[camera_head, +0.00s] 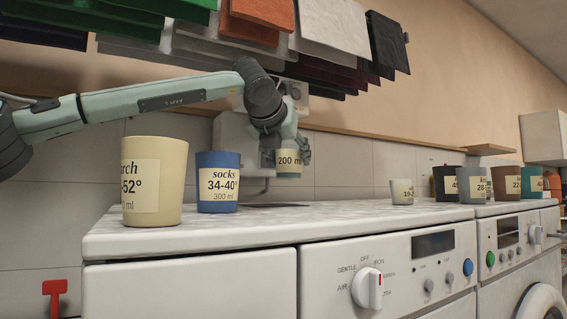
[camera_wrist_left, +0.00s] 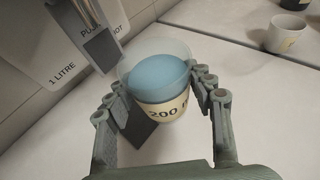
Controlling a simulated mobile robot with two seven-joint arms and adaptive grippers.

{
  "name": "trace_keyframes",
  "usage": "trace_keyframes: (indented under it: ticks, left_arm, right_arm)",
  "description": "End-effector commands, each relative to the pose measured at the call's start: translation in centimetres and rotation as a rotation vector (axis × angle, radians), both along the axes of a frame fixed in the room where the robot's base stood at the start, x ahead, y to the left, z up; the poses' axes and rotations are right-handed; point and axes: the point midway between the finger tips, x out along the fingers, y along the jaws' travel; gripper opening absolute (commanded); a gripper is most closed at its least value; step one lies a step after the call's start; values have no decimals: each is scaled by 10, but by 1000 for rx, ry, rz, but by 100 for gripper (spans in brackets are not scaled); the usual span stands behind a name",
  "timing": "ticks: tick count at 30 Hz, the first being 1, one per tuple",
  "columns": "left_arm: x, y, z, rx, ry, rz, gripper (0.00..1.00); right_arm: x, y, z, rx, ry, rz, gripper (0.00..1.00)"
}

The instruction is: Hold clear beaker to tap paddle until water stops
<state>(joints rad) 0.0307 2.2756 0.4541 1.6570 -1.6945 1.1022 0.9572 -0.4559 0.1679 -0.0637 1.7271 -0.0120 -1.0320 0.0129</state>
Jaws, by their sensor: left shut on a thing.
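The clear beaker (camera_wrist_left: 165,108) has a cream "200 ml" label and light blue liquid near its rim. It also shows in the head view (camera_head: 289,163), above the worktop. My left gripper (camera_head: 287,148) is shut on the beaker, with a finger on each side in the wrist view (camera_wrist_left: 160,92). The grey tap paddle (camera_wrist_left: 101,48) hangs from the dispenser (camera_head: 232,140) at the beaker's upper left. The beaker's rim is close to the paddle; I cannot tell if they touch. No water stream is visible. My right gripper is not in view.
A cream cup (camera_head: 172,205) and a blue "socks" cup (camera_head: 218,205) stand on the white worktop (camera_head: 270,233) at left. A small pale cup (camera_head: 402,197) and several darker cups stand at right. A dark plate (camera_wrist_left: 146,132) lies below the beaker. Folded cloths hang overhead.

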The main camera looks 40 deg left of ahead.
Motion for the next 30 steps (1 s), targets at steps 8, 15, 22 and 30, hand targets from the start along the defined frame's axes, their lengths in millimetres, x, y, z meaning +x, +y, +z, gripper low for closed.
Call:
trace_keyframes:
  ticks: [8, 15, 22, 30]
  left_arm:
    - [-10, -33, -1, 3, -3, 0, 25]
    - [-18, -60, -1, 3, -3, 1, 25]
    - [-22, -74, 1, 0, -2, 0, 25]
    - [-22, -73, 3, 0, -2, 0, 25]
  right_arm:
    - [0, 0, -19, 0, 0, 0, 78]
    - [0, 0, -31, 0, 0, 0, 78]
    - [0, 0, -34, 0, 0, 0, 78]
    - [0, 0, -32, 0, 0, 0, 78]
